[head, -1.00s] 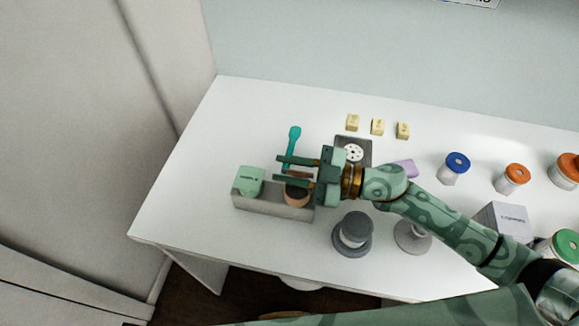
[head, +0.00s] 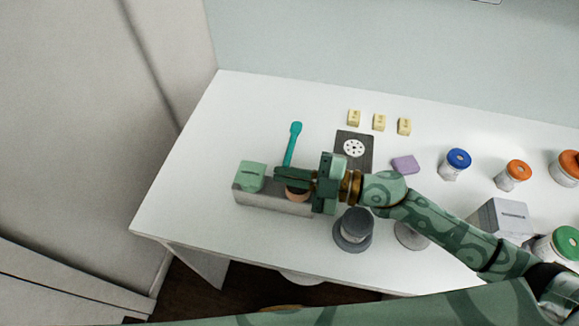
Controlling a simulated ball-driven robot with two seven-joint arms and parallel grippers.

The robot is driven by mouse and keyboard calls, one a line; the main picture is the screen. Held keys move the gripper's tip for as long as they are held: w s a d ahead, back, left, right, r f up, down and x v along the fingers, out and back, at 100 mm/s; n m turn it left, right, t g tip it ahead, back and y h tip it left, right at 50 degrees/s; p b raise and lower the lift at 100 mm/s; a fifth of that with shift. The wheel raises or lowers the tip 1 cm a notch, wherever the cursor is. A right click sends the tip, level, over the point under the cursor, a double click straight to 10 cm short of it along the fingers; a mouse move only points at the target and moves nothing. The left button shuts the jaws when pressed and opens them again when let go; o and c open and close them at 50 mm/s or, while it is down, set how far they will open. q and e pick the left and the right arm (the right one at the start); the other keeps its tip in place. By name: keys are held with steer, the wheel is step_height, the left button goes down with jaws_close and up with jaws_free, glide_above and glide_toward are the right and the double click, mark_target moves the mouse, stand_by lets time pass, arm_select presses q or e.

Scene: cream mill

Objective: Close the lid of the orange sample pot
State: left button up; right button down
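The orange sample pot (head: 296,197) sits at the right end of a grey holder block (head: 262,201). Only its lower front shows, an orange-tan patch below my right gripper's fingers; its lid is hidden and I cannot tell how it stands. My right gripper (head: 282,179) reaches in from the right, its fingers drawn close together over the top of the pot. I see nothing clearly held between them. My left gripper is not in view.
A mint-green pot (head: 251,177) stands at the block's left end. A teal spoon-like tool (head: 291,145) lies behind. A dark plate with a white disc (head: 354,149), a purple block (head: 405,164) and a grey round stand (head: 353,230) are close by. The table's left is clear.

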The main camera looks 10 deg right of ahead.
steer(key=shift+s+a+f+n+b, duration=0.1)
steer(key=shift+s+f+n+b, duration=0.15)
steer(key=shift+n, duration=0.4)
steer(key=shift+s+a+f+n+b, duration=0.15)
steer(key=shift+f+n, duration=0.15)
steer(key=shift+n, duration=0.35)
steer(key=shift+d, duration=0.1)
steer(key=c, duration=1.6)
jaws_free()
steer(key=shift+c, duration=0.2)
